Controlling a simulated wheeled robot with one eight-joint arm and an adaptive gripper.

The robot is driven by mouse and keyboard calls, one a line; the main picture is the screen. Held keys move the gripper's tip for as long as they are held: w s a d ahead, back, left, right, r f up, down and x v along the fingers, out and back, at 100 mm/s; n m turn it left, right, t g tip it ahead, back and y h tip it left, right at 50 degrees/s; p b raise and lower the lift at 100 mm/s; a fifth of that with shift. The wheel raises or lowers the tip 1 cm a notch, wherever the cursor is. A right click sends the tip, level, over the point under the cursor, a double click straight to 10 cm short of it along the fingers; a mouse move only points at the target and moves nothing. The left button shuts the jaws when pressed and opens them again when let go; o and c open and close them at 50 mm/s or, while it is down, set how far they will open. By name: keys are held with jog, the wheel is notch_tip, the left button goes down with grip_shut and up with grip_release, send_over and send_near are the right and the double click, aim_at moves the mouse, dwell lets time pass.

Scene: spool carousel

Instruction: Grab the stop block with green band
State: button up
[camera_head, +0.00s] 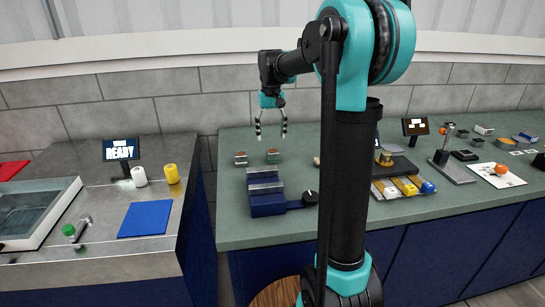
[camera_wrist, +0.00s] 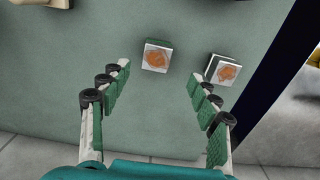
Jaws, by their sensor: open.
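The stop block with the green band (camera_head: 272,156) stands on the green counter, the right one of two small blocks. In the wrist view it is the left block (camera_wrist: 156,55), with a pale top, an orange-brown patch and a thin green edge. My gripper (camera_head: 271,136) points down above it, open and empty, with its fingers apart. In the wrist view my gripper (camera_wrist: 159,72) has its fingertips to either side of the block's near edge, not touching it.
A similar block (camera_head: 241,159) stands just left; it also shows in the wrist view (camera_wrist: 222,70). A blue fixture with metal bars (camera_head: 265,204) stands in front. The counter's left edge and a gap lie nearby.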

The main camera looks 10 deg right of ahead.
aim_at(273, 150)
jog(key=shift+d+f, duration=0.15)
jog(key=shift+f, duration=1.95)
jog(key=shift+d+f, duration=0.15)
jog(key=shift+f, duration=1.95)
grip_shut()
